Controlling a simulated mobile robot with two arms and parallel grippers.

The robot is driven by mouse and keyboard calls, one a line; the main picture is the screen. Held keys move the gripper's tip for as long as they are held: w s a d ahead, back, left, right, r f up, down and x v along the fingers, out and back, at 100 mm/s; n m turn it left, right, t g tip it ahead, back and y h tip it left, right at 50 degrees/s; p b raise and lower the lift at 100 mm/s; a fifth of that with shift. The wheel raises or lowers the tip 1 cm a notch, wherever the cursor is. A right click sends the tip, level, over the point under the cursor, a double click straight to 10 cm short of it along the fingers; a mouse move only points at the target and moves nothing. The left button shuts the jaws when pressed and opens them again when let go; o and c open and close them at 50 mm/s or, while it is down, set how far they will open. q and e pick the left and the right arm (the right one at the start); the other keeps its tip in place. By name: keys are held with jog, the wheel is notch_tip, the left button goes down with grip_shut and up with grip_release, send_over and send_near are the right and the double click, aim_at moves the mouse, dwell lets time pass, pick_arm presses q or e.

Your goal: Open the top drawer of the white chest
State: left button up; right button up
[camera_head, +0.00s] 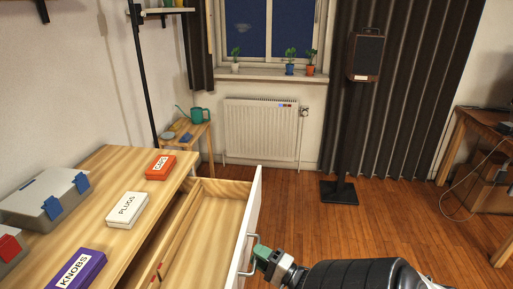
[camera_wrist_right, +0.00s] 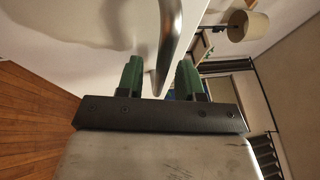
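The white chest has a wooden top (camera_head: 75,205). Its top drawer (camera_head: 215,222) stands pulled well out, and I see its pale wooden inside. The white drawer front (camera_head: 253,215) carries a metal handle (camera_head: 246,256), which also shows in the right wrist view (camera_wrist_right: 171,45). My right gripper (camera_head: 262,256) is at this handle. In the right wrist view, its green fingers (camera_wrist_right: 160,80) stand apart on either side of the bar, with gaps showing, so it is open around the handle. My left gripper is in neither view.
On the chest top lie an orange box (camera_head: 160,167), a white PLUGS box (camera_head: 127,209), a purple KNOBS box (camera_head: 78,270) and a grey case (camera_head: 45,195). A speaker on a stand (camera_head: 340,190) is farther back. Wooden floor (camera_head: 310,215) right of the drawer is clear.

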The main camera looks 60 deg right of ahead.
jog(key=s+f, duration=0.1)
jog(key=s, duration=0.8)
jog(key=shift+s+f+b, duration=0.3)
jog(key=shift+s+f, duration=0.05)
jog(key=shift+s, duration=0.05)
jog(key=shift+f, duration=0.1)
jog(key=s+a+f+n+g+p, duration=0.1)
jog(key=s+a+f+n+g, duration=0.2)
jog(key=f, duration=0.5)
jog(key=s+a+f+n+g+h+p, duration=0.1)
jog(key=s+a+f+n+g, duration=0.2)
jog(key=f, duration=0.5)
jog(key=s+a+f+n+g+p, duration=0.1)
jog(key=a+f+n+g, duration=0.35)
jog(key=f, duration=0.35)
jog(key=s+a+f+n+g+p, duration=0.1)
jog(key=s+a+f+n+g, duration=0.3)
jog(key=a, duration=0.3)
jog(key=s+a+f+n+g+y, duration=0.1)
jog(key=s+a+f+n+g, duration=0.3)
jog(key=a+n, duration=0.3)
jog(key=shift+s+a+f+p, duration=0.35)
jog(key=shift+a+f+p, duration=0.05)
jog(key=shift+f, duration=0.25)
jog(key=shift+s+g, duration=0.1)
jog(key=shift+g, duration=0.15)
